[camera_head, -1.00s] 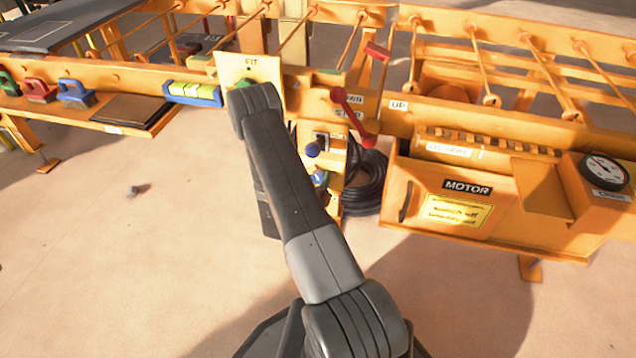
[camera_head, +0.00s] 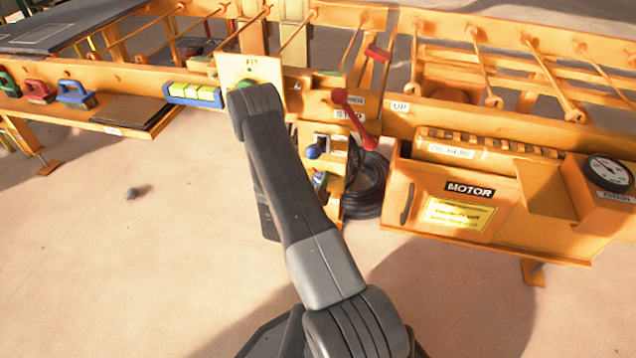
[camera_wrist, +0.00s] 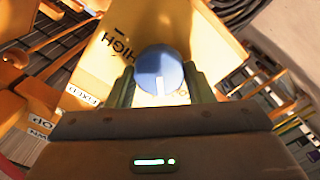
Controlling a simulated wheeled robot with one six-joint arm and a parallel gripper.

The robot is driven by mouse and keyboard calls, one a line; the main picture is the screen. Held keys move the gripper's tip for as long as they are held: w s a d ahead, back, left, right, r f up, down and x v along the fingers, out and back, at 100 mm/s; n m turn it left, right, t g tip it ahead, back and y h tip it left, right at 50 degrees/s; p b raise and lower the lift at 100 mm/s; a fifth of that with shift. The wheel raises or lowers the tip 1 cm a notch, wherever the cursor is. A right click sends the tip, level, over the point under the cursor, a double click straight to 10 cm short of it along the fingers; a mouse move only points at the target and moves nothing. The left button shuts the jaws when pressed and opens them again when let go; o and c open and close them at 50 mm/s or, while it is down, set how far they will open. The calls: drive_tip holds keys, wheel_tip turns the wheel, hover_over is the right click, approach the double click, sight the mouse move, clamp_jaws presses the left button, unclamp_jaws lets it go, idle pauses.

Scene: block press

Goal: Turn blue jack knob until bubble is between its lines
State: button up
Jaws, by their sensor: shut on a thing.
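The blue jack knob (camera_wrist: 160,72), a round disc with a white mark, sits between the two fingers of my gripper (camera_wrist: 161,84) in the wrist view. My gripper is shut on it. The white mark points toward the gripper body. Beside the knob is an orange face lettered HIGH. In the head view my arm hides the gripper and the knob. A blue level (camera_head: 194,94) with a yellow vial lies on the orange rail left of my arm. Its vial shows dark lines, but I cannot make out where the bubble is.
A red-knobbed lever (camera_head: 354,120) and a blue ball knob (camera_head: 314,151) are just right of my arm. A coiled black hose (camera_head: 368,190) hangs by the MOTOR box (camera_head: 425,204). The floor left of my arm is mostly clear.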

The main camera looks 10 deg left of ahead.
drive_tip(key=o, duration=1)
drive_tip(key=shift+c, duration=0.2)
drive_tip(key=shift+s, duration=0.1)
drive_tip(key=s+p, duration=0.3)
drive_tip(key=s, duration=1)
drive_tip(key=shift+s+a, duration=0.2)
drive_tip(key=shift+s, duration=0.1)
drive_tip(key=shift+w, duration=0.1)
drive_tip(key=w+b, duration=0.1)
drive_tip(key=w, duration=0.6)
drive_tip(key=w+b, duration=0.2)
drive_tip(key=w, duration=0.4)
drive_tip(key=shift+w+d, duration=0.2)
drive_tip(key=shift+w, duration=0.15)
drive_tip(key=shift+s, duration=0.1)
